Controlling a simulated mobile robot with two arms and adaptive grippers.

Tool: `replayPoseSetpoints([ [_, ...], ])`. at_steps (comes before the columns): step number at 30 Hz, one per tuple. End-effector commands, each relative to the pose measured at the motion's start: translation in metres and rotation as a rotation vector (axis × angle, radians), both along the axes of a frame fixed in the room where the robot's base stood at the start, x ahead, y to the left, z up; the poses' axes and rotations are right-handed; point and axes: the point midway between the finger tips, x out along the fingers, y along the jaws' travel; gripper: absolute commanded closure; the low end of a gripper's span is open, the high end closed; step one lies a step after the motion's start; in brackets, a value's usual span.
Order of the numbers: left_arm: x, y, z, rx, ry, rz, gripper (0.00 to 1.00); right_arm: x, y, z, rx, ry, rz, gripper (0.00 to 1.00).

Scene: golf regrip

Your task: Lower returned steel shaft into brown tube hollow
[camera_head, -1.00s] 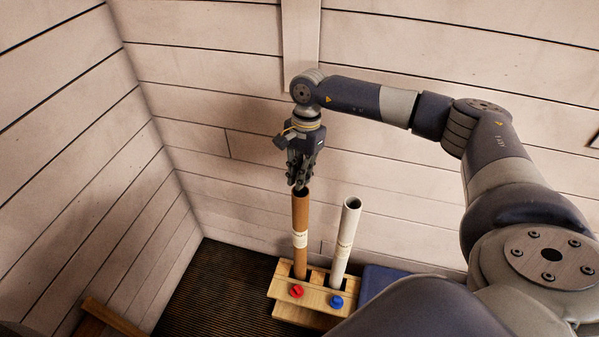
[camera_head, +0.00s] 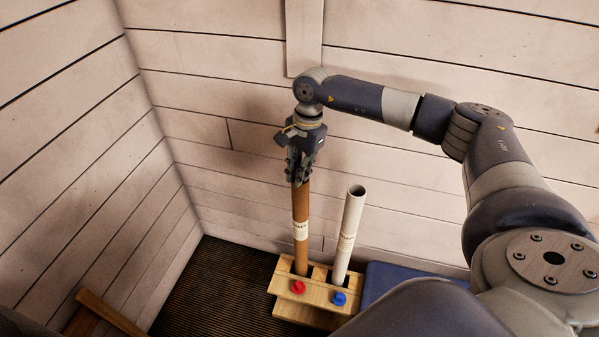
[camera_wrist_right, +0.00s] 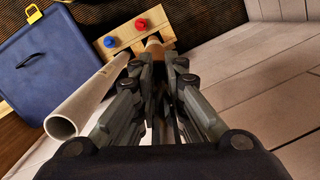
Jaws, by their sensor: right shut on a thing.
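The brown tube (camera_head: 301,212) stands upright in a wooden stand (camera_head: 312,312), behind a red knob (camera_head: 298,287). My right gripper (camera_head: 298,182) points down at the tube's top, its fingers hiding the mouth. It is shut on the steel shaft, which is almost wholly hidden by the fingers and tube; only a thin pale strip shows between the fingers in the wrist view. That view also shows part of the brown tube (camera_wrist_right: 153,43) beyond the fingertips. My left gripper is not in view.
A white tube (camera_head: 349,228) with an open mouth stands tilted just right of the brown one, behind a blue knob (camera_head: 339,299). A blue case (camera_wrist_right: 45,75) lies beside the stand. Plank walls (camera_head: 220,60) rise close behind and left.

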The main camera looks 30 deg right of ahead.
Motion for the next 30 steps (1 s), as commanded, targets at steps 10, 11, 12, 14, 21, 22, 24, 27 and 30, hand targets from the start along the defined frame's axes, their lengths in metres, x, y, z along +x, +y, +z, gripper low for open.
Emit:
replayPoseSetpoints([
  [10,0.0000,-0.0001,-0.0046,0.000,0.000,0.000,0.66,-0.0164,-0.0024,-0.0300,-0.018,0.056,0.004,0.65],
  [11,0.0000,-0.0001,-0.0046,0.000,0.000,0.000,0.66,-0.0164,-0.0025,-0.0300,-0.018,0.056,0.004,0.65],
  [12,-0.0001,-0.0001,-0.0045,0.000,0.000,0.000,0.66,-0.0165,-0.0026,-0.0300,-0.019,0.057,0.003,0.65],
  [14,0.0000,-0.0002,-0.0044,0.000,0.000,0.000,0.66,-0.0166,-0.0027,-0.0298,-0.019,0.057,0.003,0.65],
  [21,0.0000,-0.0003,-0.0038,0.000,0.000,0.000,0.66,-0.0171,-0.0032,-0.0293,-0.019,0.059,0.002,0.65],
  [22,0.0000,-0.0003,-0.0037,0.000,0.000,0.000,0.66,-0.0172,-0.0032,-0.0292,-0.019,0.059,0.002,0.65],
  [24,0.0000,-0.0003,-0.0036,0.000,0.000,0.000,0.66,-0.0174,-0.0034,-0.0290,-0.019,0.060,0.002,0.65],
  [27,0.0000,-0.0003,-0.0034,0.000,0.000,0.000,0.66,-0.0175,-0.0035,-0.0288,-0.020,0.060,0.002,0.65],
  [30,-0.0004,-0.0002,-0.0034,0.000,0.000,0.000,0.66,-0.0179,-0.0038,-0.0290,-0.021,0.061,0.002,0.65],
])
